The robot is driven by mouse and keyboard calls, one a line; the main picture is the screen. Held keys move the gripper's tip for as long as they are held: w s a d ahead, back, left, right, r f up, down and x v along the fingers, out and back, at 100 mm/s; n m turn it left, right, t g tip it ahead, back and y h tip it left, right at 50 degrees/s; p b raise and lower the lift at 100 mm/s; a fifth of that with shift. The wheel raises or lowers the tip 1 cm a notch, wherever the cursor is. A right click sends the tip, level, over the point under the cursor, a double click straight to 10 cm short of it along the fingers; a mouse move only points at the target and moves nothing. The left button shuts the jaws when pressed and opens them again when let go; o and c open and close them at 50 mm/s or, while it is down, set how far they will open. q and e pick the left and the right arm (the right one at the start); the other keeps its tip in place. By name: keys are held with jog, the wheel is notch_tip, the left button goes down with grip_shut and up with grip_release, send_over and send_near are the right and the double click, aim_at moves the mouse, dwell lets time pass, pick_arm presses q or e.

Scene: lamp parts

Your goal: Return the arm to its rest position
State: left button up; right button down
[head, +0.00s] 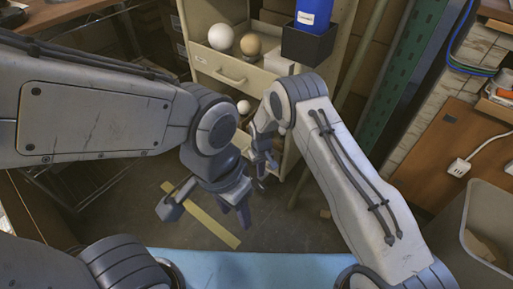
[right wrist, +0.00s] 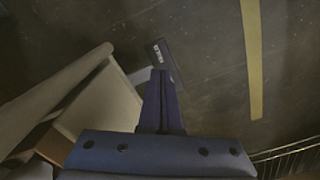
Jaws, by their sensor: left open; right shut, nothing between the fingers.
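My left gripper (head: 207,212) is the lower one in the head view, over the floor in front of the cream cabinet. Its fingers are spread wide with nothing between them. My right gripper (head: 263,170) is farther back, just in front of the cabinet and partly behind its own arm. In the right wrist view its fingers (right wrist: 161,103) are together and empty. A dark piece with a small white label shows at their tips; I cannot tell what it belongs to. Both arms reach forward over the floor, with the grippers close to each other in the head view.
The cream cabinet (head: 232,72) holds white and tan balls (head: 249,45) on top and a white ball (head: 243,107) lower down. A dark bin (head: 308,43) with a blue item hangs at its right. A wire rack stands left, a grey bin (head: 478,215) right. A yellow strip (head: 215,228) marks the floor.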

jog(key=s+a+r+p, duration=0.1)
jog(key=s+r+p, duration=0.15)
jog(key=r, duration=0.65)
jog(key=s+a+r+n+p, duration=0.1)
jog(key=s+r, duration=0.3)
jog(key=r, duration=0.6)
jog(key=s+a+r+p, duration=0.1)
jog(key=s+r+p, duration=0.15)
jog(key=r, duration=0.65)
jog(key=s+d+r+n+y+p, duration=0.1)
jog(key=s+d+r+p, duration=0.25)
jog(key=s+r, duration=0.7)
jog(key=s+d+r+n+p, duration=0.15)
jog(key=s+d+r, duration=0.45)
jog(key=s, duration=0.7)
notch_tip(320, 180, up, 38)
jog(key=a+m+p, duration=0.1)
jog(key=p, duration=3.6)
jog(key=shift+w+a+f, duration=0.2)
jog(key=shift+a+f, duration=0.05)
jog(key=shift+a, duration=0.05)
